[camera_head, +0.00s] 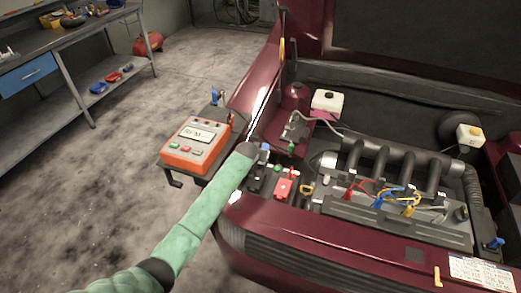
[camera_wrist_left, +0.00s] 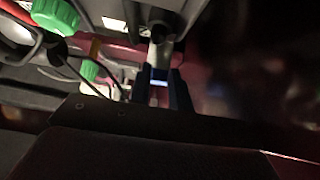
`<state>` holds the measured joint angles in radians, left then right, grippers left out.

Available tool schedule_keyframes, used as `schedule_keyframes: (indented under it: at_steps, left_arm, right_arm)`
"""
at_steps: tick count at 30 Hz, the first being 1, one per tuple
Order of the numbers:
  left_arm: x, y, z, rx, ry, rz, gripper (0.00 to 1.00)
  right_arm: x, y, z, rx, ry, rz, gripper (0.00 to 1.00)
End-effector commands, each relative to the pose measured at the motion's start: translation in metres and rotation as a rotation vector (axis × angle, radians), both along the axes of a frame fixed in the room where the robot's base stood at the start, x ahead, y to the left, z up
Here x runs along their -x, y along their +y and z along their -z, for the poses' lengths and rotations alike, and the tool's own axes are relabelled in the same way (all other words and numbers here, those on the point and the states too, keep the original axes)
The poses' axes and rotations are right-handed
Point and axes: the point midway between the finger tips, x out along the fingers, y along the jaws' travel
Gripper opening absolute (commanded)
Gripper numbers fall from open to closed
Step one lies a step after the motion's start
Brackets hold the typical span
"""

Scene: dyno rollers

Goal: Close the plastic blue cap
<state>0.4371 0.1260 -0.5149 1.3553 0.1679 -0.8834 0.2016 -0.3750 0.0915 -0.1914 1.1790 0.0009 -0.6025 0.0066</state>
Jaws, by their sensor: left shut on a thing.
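My left arm reaches over the front left of the red car's open engine bay. My left gripper (camera_head: 257,149) is at the bay's left edge, beside a small blue cap (camera_head: 264,146) that is mostly hidden by it. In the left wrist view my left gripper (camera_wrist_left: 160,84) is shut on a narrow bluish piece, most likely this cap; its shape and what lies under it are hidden. Another blue cap (camera_head: 495,243) stands at the far right of the bay, well away from the gripper. My right gripper is in neither view.
An orange meter (camera_head: 195,145) stands left of the car. A red terminal cover (camera_head: 284,189) and the engine (camera_head: 385,190) with coloured wires lie right of my gripper. Green caps (camera_wrist_left: 55,15) show close by in the wrist view. A workbench (camera_head: 60,45) stands back left.

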Motion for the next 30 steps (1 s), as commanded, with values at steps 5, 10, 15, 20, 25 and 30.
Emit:
schedule_keyframes:
  at_steps: [5, 10, 15, 20, 25, 30]
  left_arm:
    - [0.003, 0.001, 0.008, -0.001, 0.005, -0.001, 0.00]
    - [0.003, 0.001, 0.010, -0.001, 0.004, 0.000, 0.00]
    - [0.004, 0.001, 0.011, -0.001, 0.004, 0.000, 0.00]
    - [0.004, 0.001, 0.011, -0.002, 0.005, 0.000, 0.00]
    - [0.003, 0.001, 0.010, -0.002, 0.005, 0.000, 0.35]
    - [0.003, 0.001, 0.009, -0.001, 0.002, 0.000, 0.42]
  right_arm:
    - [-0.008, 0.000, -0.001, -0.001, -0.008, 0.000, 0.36]
    - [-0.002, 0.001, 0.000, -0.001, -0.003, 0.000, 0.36]
    - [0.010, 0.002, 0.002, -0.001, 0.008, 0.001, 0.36]
    - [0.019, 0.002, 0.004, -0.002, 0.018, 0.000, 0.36]
    - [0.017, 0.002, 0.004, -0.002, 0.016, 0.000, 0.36]
    - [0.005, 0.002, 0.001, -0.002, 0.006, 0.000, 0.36]
